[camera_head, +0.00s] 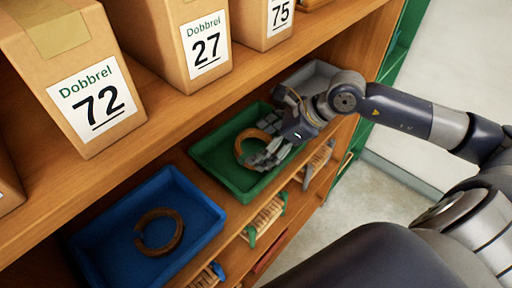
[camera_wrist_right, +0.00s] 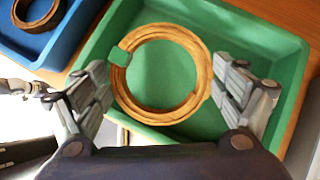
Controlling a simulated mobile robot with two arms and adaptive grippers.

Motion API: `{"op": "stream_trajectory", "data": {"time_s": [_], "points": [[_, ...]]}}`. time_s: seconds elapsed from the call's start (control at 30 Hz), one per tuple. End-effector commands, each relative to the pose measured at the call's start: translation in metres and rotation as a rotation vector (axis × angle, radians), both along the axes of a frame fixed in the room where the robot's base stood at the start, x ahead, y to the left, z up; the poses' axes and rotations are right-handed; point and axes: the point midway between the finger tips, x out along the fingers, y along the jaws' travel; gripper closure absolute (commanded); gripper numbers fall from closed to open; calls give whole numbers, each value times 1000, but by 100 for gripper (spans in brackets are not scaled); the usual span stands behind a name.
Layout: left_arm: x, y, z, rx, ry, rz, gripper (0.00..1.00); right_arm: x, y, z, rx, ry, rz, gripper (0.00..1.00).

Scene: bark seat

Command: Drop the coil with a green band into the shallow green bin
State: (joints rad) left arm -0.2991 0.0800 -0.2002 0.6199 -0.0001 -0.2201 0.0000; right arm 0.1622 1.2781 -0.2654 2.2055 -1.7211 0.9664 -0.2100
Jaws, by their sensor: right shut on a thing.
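The coil with a green band (camera_head: 239,143) is a light brown ring. It also shows in the right wrist view (camera_wrist_right: 165,32), with the green band at its upper left. My right gripper (camera_head: 268,156) is shut on this coil, a finger at each side of it in the wrist view (camera_wrist_right: 165,85). The shallow green bin (camera_head: 208,163) is on the shelf right below the coil; its green wall also shows in the wrist view (camera_wrist_right: 262,42). The coil lies within the bin's outline; I cannot tell whether it touches the floor.
A blue bin (camera_head: 105,235) with a darker coil (camera_head: 160,233) stands left of the green bin. A grey bin (camera_head: 312,75) is beyond it to the right. Numbered cardboard boxes (camera_head: 85,95) fill the upper shelf (camera_head: 160,125). Brushes (camera_head: 265,217) lie on the shelf below.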

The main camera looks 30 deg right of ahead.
Motion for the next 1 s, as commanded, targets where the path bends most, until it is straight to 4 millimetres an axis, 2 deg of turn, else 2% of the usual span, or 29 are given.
{"op": "stream_trajectory", "data": {"time_s": [0.17, 0.23, 0.6, 0.67, 0.7, 0.8, 1.0], "points": [[0, 0, 11, 0, 1, 0, 60, 3, 7, -18, 2, 5, 2, 35], [0, 0, 18, 0, 1, 0, 60, 6, 7, -12, -29, 24, 2, 35], [-1, 0, 55, 0, 1, 0, 60, 11, 14, -10, -208, 180, 3, 35], [-1, 0, 59, 0, 1, 0, 60, 11, 15, -10, -232, 200, 3, 35], [-1, 0, 60, 0, 1, 0, 60, 9, 13, -20, -231, 205, 1, 35], [-1, 0, 62, 0, 1, 0, 60, 9, 12, -29, -229, 201, 1, 35], [-1, 0, 61, 0, 1, 0, 60, 10, 12, -32, -229, 197, 1, 35]]}}
